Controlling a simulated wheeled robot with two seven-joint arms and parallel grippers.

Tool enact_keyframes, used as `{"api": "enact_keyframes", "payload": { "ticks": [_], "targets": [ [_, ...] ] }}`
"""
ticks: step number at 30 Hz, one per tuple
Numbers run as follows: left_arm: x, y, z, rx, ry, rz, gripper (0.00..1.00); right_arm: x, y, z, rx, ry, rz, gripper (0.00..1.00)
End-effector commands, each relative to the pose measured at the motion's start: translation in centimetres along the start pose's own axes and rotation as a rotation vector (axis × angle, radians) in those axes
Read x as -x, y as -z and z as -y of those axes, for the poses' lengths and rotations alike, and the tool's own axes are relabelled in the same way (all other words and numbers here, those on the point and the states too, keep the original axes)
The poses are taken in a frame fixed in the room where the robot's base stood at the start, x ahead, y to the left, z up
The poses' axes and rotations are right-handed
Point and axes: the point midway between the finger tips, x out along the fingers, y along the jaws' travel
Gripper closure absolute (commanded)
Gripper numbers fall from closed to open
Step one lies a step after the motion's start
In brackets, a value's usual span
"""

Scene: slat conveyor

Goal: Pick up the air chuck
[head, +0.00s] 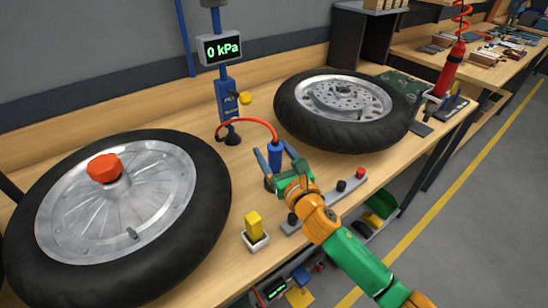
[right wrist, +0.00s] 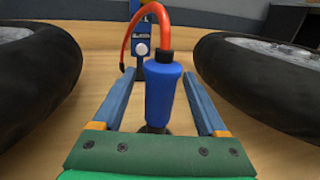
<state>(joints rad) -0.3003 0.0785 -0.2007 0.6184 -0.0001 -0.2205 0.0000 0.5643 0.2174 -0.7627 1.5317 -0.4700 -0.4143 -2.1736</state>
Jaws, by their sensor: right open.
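The air chuck (head: 275,156) is a blue upright cylinder with a red hose curving from its top to the blue post behind it. In the right wrist view the air chuck (right wrist: 160,85) stands between my two blue fingers, with a visible gap on each side. My right gripper (head: 274,154) is open around it and not closed on it; the fingers show left and right of it in the right wrist view (right wrist: 157,78). The foot of the chuck sits in a dark holder, partly hidden by my gripper. My left gripper is not in view.
A wheel with a red cap (head: 213,215) lies left, and another tire (head: 290,118) lies back right. A yellow block in a white holder (head: 257,243) and a grey strip with knobs (head: 330,199) stand in front.

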Motion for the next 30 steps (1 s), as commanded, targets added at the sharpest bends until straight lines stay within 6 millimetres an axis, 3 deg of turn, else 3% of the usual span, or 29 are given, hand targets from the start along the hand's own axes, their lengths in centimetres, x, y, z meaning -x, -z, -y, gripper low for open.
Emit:
{"api": "enact_keyframes", "payload": {
  "ticks": [2,10,23,27,30],
  "targets": [
    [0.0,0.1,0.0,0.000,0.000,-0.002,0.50,0.0,0.0,0.0,-0.001,0.000,-0.001,0.25],
    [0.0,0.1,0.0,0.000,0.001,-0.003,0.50,0.1,0.0,0.0,-0.002,0.000,-0.001,0.98],
    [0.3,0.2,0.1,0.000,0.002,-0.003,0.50,0.0,-0.9,0.0,-0.001,-0.001,0.002,1.00],
    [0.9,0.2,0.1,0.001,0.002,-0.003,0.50,0.1,-3.8,0.0,0.004,-0.002,0.005,1.00],
    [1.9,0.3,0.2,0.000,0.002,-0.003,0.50,1.9,-6.4,-1.4,0.000,-0.005,0.007,1.00]
  ]
}}
